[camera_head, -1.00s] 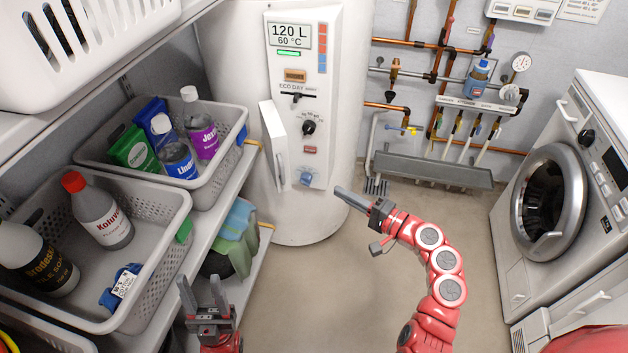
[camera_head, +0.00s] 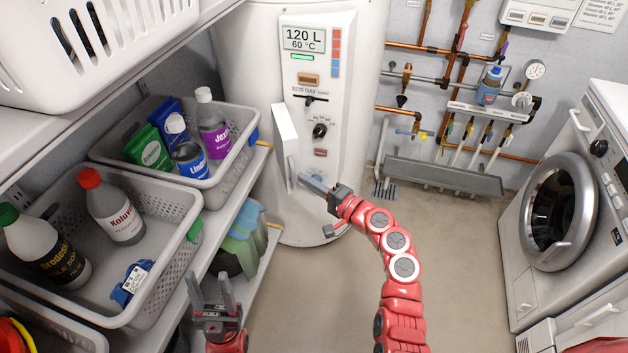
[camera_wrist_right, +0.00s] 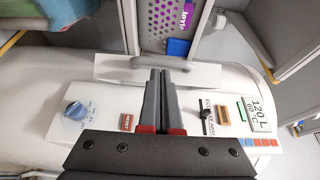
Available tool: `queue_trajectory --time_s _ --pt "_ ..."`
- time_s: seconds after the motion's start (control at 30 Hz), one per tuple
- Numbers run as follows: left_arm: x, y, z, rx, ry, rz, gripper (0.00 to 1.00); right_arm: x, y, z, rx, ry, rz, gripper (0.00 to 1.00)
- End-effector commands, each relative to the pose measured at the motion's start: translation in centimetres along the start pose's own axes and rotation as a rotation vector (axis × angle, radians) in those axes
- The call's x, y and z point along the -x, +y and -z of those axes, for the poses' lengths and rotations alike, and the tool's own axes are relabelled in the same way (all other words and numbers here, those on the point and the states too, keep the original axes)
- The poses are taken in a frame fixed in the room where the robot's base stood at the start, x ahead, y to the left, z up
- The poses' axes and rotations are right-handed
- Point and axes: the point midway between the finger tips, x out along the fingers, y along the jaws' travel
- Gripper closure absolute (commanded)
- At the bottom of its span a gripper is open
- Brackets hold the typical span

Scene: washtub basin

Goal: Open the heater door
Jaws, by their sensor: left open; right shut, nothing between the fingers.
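The white heater (camera_head: 258,75) stands at the back with a front panel of display, slider and knobs. My left gripper (camera_head: 208,280) is open and empty, low beside the shelf.
Shelves on the left hold grey baskets (camera_head: 165,215) with bottles. A washing machine (camera_head: 560,210) stands at the right. Pipes and a grey trough (camera_head: 440,175) are on the back wall. The floor (camera_head: 330,300) in the middle is clear.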

Motion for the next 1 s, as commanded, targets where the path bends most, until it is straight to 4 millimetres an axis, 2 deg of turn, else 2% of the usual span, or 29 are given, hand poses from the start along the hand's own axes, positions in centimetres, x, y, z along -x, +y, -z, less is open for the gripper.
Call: queue_trajectory --time_s 0.27,0.5,0.6,0.8,1.0 --pt "-0.2 0.0 0.0 0.0 0.0 0.0 0.5 -0.1 -0.1 -0.2 -0.001 0.006 0.0 1.0" --pt "-2.7 -0.1 0.5 0.0 0.0 0.0 0.5 -2.5 -0.4 -3.4 -0.009 0.157 0.0 1.0" --pt "-3.1 -0.1 0.5 0.0 0.0 0.0 0.5 -3.8 -0.3 -4.6 -0.007 0.24 0.001 1.0" --pt "-3.3 -0.2 0.6 0.0 0.0 0.0 0.5 -5.4 -0.1 -5.8 -0.003 0.357 0.001 1.0" --pt "-3.3 -0.2 0.6 0.0 0.0 0.0 0.5 -5.8 -0.1 -6.2 0.001 0.387 -0.001 1.0"
